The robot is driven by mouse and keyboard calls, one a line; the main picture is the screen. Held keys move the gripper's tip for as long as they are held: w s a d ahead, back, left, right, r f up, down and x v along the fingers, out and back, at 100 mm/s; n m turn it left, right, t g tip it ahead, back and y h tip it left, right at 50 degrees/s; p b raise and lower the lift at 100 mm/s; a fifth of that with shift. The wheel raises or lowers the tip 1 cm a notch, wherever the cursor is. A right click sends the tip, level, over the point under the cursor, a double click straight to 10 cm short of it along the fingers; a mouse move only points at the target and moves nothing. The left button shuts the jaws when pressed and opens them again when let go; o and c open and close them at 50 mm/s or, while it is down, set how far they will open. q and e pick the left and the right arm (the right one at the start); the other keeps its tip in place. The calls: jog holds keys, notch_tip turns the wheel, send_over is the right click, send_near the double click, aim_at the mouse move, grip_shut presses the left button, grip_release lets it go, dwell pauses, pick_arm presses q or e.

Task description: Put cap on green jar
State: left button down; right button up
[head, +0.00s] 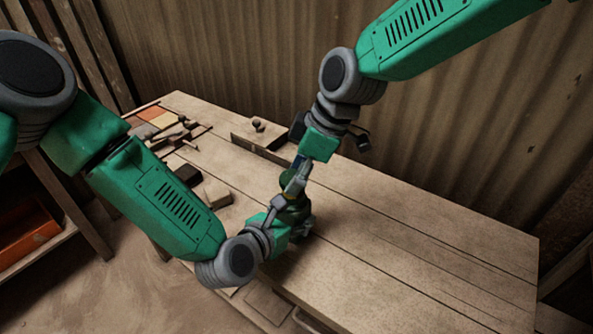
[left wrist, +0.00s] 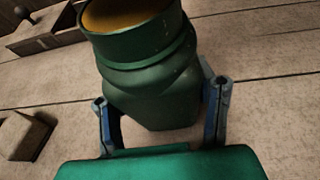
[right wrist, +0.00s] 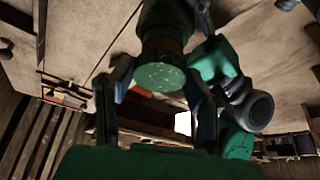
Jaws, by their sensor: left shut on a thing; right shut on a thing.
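The green jar (head: 294,214) stands on the bench, partly hidden behind my left gripper (head: 280,222). In the left wrist view the jar (left wrist: 150,80) sits between the two fingers of my left gripper (left wrist: 163,100), which is shut on it. An ochre part shows inside its top rim. My right gripper (head: 296,182) comes down from above the jar. In the right wrist view it is shut on the round green cap (right wrist: 160,77). A brown band shows between cap and jar. I cannot tell whether cap and jar touch.
The wooden bench (head: 430,240) is bare on the right. A wooden box with a knob (head: 257,130) stands at the back. Coloured tiles (head: 158,118) and small blocks (head: 215,193) lie on the left. A corrugated wall rises behind.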

aim_at(300, 208)
jog(key=shift+f, duration=0.9)
jog(key=shift+f, duration=0.55)
jog(key=m+t, duration=0.1)
jog(key=m, duration=0.2)
jog(key=shift+s+a, duration=0.1)
jog(key=shift+h, duration=0.3)
jog(key=o, duration=0.7)
jog(key=shift+r, duration=0.1)
